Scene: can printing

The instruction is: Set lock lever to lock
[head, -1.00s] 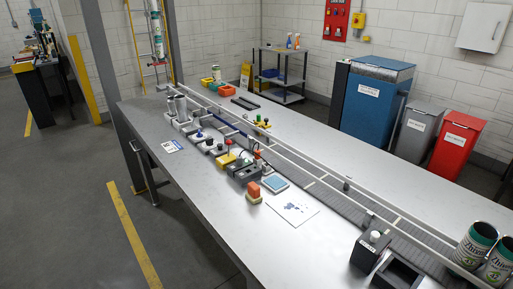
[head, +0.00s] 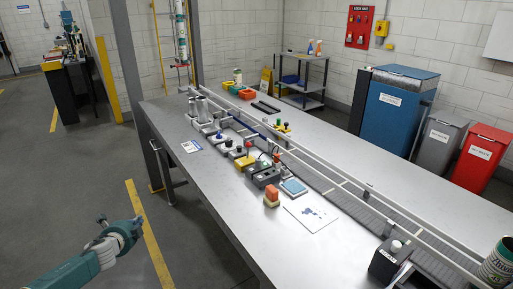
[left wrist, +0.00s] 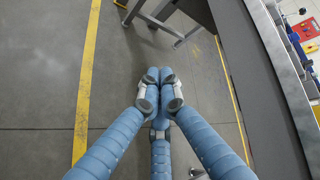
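I cannot make out which part is the lock lever. The small devices (head: 243,161) with coloured knobs stand in a row along the conveyor on the long metal table (head: 222,184). A red board (head: 361,27) and a yellow box (head: 382,28) are on the back wall. My left gripper (head: 103,219) is over the floor at the lower left, apart from the table. In the left wrist view its blue fingers (left wrist: 159,76) meet at the tips with nothing visible between them. My right gripper is not in view.
The conveyor (head: 345,198) runs along the table, with a printed can (head: 497,262) at the near right. Blue, grey and red bins are behind. The floor left of the table is clear around a yellow line.

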